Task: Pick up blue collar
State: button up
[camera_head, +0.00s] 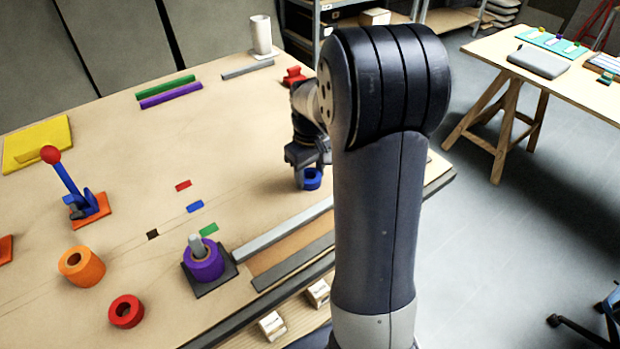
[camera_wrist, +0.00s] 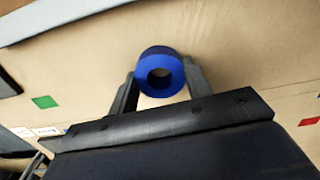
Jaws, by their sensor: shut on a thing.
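The blue collar (camera_wrist: 147,62) is a thick blue ring with a round hole through it. In the wrist view it sits between the two fingers of my gripper (camera_wrist: 160,84), which touch it from both sides. In the head view the collar (camera_head: 312,180) shows at the tip of my gripper (camera_head: 306,172), over the right part of the table. My gripper is shut on the collar. I cannot tell whether the collar still touches the table. My arm hides part of the table's right side.
A purple collar (camera_head: 203,265) sits around a grey post on a dark square base (camera_head: 226,278). An orange collar (camera_head: 82,266) and a red collar (camera_head: 126,311) lie at the front left. Grey rails (camera_head: 283,231) run along the near right edge. The table's middle is mostly clear.

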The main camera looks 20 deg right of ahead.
jog(key=shift+c, duration=0.8)
jog(key=shift+r, duration=0.15)
jog(key=shift+w+r, duration=0.1)
jog(key=shift+r, duration=0.2)
notch_tip(320, 180, up, 16)
jog(key=p, duration=0.6)
